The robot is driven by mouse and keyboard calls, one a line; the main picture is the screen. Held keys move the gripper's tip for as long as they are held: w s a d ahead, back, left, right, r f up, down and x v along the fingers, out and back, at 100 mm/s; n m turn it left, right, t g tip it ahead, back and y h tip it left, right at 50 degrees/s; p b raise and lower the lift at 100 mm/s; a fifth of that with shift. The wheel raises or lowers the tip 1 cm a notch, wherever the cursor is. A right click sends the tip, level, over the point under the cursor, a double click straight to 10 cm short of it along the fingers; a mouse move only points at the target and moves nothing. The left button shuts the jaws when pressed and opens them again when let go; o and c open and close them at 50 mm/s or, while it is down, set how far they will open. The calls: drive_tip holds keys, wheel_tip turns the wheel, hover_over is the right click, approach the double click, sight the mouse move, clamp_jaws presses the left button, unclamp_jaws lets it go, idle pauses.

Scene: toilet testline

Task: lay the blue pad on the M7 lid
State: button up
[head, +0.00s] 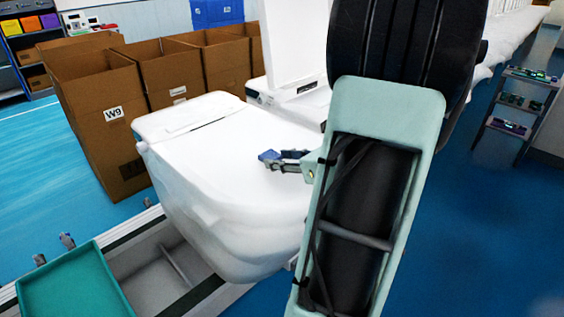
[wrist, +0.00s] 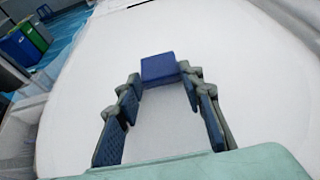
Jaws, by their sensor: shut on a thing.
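The blue pad (head: 268,156) is a small block at the tip of my gripper (head: 290,158), over the white lid of a toilet (head: 215,150). In the wrist view the pad (wrist: 158,68) sits between the two fingertips of my gripper (wrist: 160,76), which is shut on it. The lid (wrist: 250,70) fills most of that view below and around the pad. I cannot tell whether the pad touches the lid or hangs just above it. No M7 marking is readable on this toilet. My arm hides the lid's right side in the head view.
A cardboard box marked W9 (head: 112,135) and other open boxes stand behind the toilet at the left. A raised white lid (head: 295,45) stands on the toilet behind. A green tray (head: 70,287) is at the front left. A small shelf rack (head: 518,105) stands at the right.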

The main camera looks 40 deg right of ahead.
drive_tip(key=shift+f, duration=0.1)
drive_tip(key=o, duration=0.7)
drive_tip(key=shift+r, duration=0.3)
drive_tip(key=v, duration=1.2)
drive_tip(key=shift+f, duration=0.1)
